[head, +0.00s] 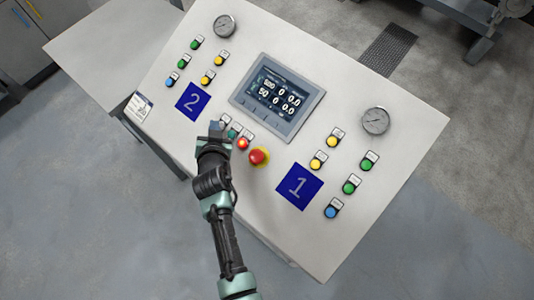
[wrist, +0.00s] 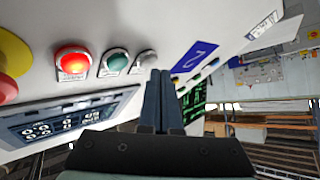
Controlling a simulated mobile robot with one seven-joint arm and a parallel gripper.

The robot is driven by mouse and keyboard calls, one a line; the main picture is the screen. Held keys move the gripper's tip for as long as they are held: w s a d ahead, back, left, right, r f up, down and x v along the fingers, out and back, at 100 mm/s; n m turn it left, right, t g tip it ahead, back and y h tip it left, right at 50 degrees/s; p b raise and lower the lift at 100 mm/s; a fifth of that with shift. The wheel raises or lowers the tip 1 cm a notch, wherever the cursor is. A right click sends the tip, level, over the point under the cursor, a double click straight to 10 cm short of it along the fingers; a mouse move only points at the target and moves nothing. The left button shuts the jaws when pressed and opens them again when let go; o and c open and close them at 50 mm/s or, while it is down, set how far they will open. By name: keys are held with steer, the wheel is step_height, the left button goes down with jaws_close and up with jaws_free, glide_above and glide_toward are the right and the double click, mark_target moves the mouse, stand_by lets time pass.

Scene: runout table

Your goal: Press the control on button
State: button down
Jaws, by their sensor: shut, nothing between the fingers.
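A slanted light grey control panel (head: 330,95) carries a short row of buttons below its screen. The button labels are too small to read, so I cannot tell which is control on. My gripper (head: 216,127) is shut and empty at the row's left end. In the wrist view its fingertips (wrist: 160,74) are just right of the grey-white button; contact cannot be told.
A red emergency knob on a yellow base (head: 259,156) sits right of the row. The screen (head: 277,97) is above. Blue plates marked 2 (head: 192,101) and 1 (head: 299,187), coloured buttons and two gauges lie around. A side table (head: 100,50) stands at left.

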steer(key=shift+w+d+f+b, duration=0.15)
steer(key=shift+w+f+b, duration=0.05)
steer(key=shift+f+b, duration=0.25)
stand_by(0.7)
steer(key=shift+r, duration=0.15)
steer(key=shift+s+a+r+p, duration=0.25)
steer(key=shift+s+r+p, duration=0.1)
steer(key=shift+r+p, duration=0.3)
step_height(320, 180, up, 6)
steer(key=s+a+p, duration=0.1)
steer(key=s+p, duration=0.1)
steer(key=p, duration=0.1)
steer(key=shift+a+f, duration=0.2)
steer(key=shift+a, duration=0.1)
steer(key=shift+w, duration=0.1)
stand_by(1.1)
